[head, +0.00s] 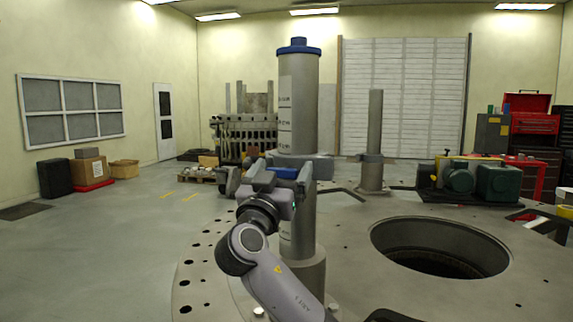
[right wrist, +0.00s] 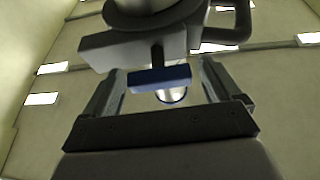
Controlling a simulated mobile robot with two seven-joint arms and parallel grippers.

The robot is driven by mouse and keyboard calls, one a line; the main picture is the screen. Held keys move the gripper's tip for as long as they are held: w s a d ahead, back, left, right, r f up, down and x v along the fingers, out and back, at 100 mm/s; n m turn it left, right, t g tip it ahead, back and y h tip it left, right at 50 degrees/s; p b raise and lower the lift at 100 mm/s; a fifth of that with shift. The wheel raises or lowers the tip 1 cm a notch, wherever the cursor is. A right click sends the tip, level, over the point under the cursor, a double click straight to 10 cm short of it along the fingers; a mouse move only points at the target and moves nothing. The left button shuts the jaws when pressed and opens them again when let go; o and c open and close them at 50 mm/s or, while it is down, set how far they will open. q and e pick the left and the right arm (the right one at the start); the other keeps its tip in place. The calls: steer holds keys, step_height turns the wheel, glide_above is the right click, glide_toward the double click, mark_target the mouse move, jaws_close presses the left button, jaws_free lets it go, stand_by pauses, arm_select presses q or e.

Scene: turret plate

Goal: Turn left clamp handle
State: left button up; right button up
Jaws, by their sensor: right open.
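A tall grey column (head: 298,110) with a blue cap stands on the turret plate (head: 205,262). A grey clamp collar (head: 318,160) sits around it at mid-height. A blue handle (head: 284,173) shows at the collar's front left. In the right wrist view the blue handle (right wrist: 150,78) hangs on a dark stem from a grey clamp block (right wrist: 120,48). My right gripper (head: 252,178) is raised beside the collar. In the wrist view my right gripper (right wrist: 160,82) is open, its fingers on either side of the handle with gaps visible. My left gripper is not in view.
A large round hole (head: 440,248) opens in the plate to the right. A shorter grey post (head: 374,140) stands behind. Green motors (head: 480,180) and red tool cabinets (head: 535,125) are at the right. Bare floor lies at the left.

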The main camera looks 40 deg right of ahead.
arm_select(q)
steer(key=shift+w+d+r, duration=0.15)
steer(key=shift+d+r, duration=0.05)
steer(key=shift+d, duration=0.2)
arm_select(e)
steer(key=shift+w+d+r, duration=0.15)
steer(key=shift+d, duration=0.05)
steer(key=c, duration=1)
steer(key=shift+o, duration=0.2)
